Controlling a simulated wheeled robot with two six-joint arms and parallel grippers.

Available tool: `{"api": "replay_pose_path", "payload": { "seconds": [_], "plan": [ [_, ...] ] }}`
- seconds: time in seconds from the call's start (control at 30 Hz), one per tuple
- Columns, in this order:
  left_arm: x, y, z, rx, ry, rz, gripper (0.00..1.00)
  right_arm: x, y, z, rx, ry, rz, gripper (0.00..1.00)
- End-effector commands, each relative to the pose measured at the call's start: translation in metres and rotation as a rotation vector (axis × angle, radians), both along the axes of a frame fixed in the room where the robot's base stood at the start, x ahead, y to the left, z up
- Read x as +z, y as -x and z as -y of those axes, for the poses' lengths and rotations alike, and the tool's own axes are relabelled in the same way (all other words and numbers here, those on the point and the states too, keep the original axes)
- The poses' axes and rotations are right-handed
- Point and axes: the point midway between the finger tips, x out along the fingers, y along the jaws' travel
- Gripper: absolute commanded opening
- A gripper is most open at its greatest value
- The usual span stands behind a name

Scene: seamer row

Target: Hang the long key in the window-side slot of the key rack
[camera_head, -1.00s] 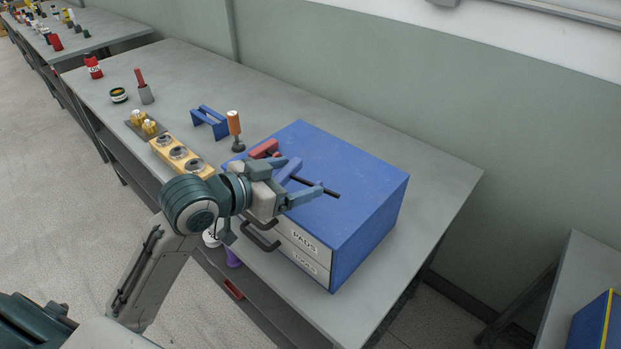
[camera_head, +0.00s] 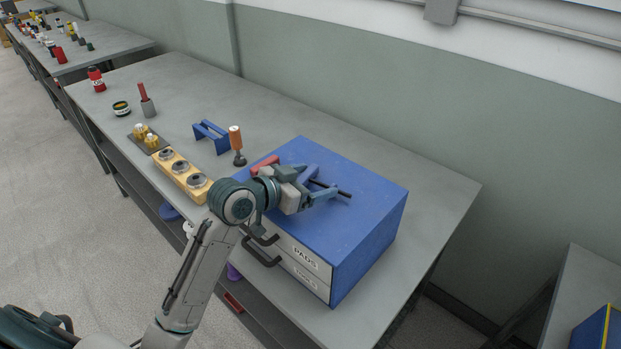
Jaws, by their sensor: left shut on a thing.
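My left gripper (camera_head: 315,184) is over the top of the blue drawer cabinet (camera_head: 375,195). It is shut on what looks like the long key, a black shaft (camera_head: 343,193) with a blue-violet handle (camera_head: 309,173). The shaft points right. Whether the key touches the cabinet top I cannot tell. My right gripper is not in view.
An orange-handled tool (camera_head: 236,143) stands between the blue stand and the cabinet. A yellow block with round cups (camera_head: 182,176) lies along the bench's front edge. The grey bench (camera_head: 440,190) is clear behind and right of the cabinet.

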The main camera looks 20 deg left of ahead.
Motion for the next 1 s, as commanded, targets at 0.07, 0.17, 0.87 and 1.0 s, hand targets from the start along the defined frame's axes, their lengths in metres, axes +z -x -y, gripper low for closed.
{"api": "replay_pose_path", "payload": {
  "seconds": [0.07, 0.17, 0.87, 1.0],
  "plan": [
    [0.0, 0.0, 0.0, 0.0, 0.0, 0.001, 0.6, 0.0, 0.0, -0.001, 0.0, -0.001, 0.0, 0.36],
    [-0.001, 0.0, 0.0, 0.0, 0.0, 0.001, 0.6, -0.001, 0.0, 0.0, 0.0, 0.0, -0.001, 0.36],
    [0.005, 0.021, -0.012, 0.0, -0.007, 0.001, 1.0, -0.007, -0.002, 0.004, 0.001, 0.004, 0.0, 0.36],
    [0.011, 0.036, -0.021, 0.001, -0.009, 0.002, 1.0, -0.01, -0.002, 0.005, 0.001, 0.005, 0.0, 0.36]
  ]
}}
